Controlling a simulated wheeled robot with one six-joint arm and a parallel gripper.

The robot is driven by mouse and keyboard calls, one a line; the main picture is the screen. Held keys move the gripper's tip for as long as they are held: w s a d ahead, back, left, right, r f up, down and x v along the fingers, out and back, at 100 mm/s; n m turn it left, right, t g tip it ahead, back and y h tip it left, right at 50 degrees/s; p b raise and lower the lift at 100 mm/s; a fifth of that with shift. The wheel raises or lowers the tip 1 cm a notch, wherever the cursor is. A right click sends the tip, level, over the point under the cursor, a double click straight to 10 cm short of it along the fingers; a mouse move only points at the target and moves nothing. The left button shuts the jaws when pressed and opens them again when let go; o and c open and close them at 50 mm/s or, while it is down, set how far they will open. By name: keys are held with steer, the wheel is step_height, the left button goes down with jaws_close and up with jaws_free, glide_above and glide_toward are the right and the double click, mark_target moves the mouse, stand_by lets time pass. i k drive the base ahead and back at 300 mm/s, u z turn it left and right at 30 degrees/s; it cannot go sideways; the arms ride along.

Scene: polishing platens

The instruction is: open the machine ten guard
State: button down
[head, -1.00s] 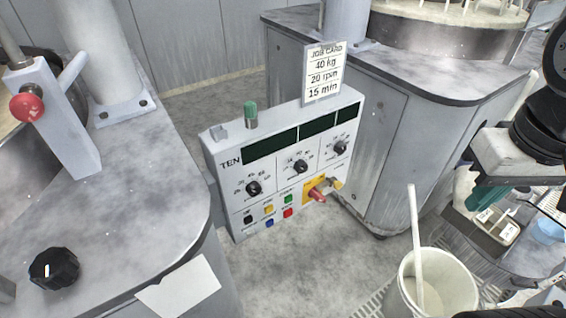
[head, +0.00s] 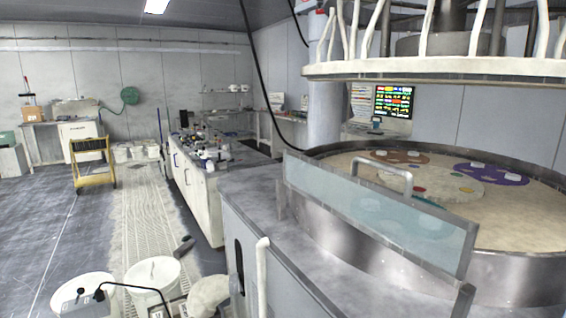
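A clear, bluish guard panel (head: 330,190) stands upright at the near side of a round metal-rimmed platen basin (head: 540,284), right of the middle of the head view. A grey bar handle (head: 382,170) shows near its top edge. The basin shows through the panel. No number label is readable on this machine, so I cannot tell whether it is machine ten. My gripper is not in view.
A round upper plate (head: 440,68) with white hoses hangs over the basin. White buckets (head: 153,272) stand at the lower left. A yellow cart (head: 92,165) and a long bench (head: 200,185) are farther back, with open floor at left.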

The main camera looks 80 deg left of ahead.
mark_target(456, 281)
steer(key=u, duration=2.05)
steer(key=k, duration=0.6)
steer(key=z, duration=0.45)
steer(key=i, duration=0.6)
steer(key=z, duration=0.05)
